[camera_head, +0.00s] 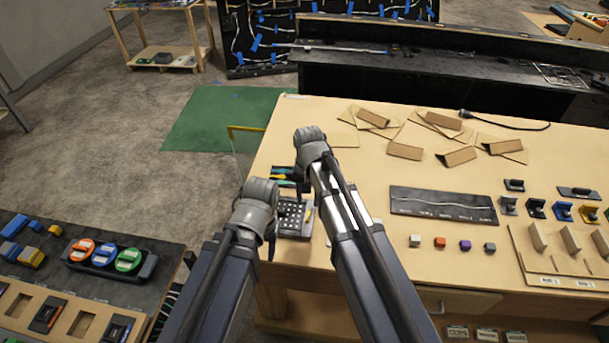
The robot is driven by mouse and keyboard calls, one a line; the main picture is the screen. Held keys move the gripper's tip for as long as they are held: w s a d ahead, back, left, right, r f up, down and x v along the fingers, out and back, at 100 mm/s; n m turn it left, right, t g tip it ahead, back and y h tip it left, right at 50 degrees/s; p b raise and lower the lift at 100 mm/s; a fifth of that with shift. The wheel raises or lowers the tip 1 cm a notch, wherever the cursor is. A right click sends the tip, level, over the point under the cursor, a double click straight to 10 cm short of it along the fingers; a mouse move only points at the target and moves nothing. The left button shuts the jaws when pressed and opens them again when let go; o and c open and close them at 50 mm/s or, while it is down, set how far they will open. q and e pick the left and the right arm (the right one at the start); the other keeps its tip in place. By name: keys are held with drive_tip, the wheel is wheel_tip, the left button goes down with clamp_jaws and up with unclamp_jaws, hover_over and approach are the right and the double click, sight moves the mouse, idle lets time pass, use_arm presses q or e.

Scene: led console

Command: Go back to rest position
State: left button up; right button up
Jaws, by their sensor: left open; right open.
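My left gripper (260,190) is at the end of the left arm, over the table's left edge and just left of a dark console panel with white dots (294,216). My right gripper (309,136) is farther forward, over the left part of the table, with its arm crossing beside the panel. Both grippers are open. Their grey wrist housings hide most of the fingers, and I see nothing held in them. Part of the panel is hidden by the arms.
The wooden table (360,260) carries cardboard pieces (405,151), a black strip panel (442,204), several small cubes (440,242) and coloured holders at the right. A dark bench with coloured round buttons (104,255) stands at the left. Open floor and a green mat (215,120) lie beyond.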

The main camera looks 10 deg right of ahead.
drive_tip(key=s+f+n+b, duration=0.2)
drive_tip(key=s, duration=0.3)
drive_tip(key=s+a+f+n+b, duration=0.1)
drive_tip(key=s+f+n+b, duration=0.1)
drive_tip(key=s, duration=0.3)
drive_tip(key=s+f+n+h+b, duration=0.1)
drive_tip(key=s+f+n+b, duration=0.1)
drive_tip(key=s+f+b, duration=0.2)
drive_tip(key=shift+s+a+f+n, duration=0.1)
drive_tip(key=shift+s+a+n, duration=0.1)
drive_tip(key=shift+s, duration=0.35)
drive_tip(key=shift+s+a+n, duration=0.15)
drive_tip(key=shift+s+n, duration=0.05)
drive_tip(key=shift+s, duration=0.45)
use_arm(q)
wheel_tip(320, 180, down, 8)
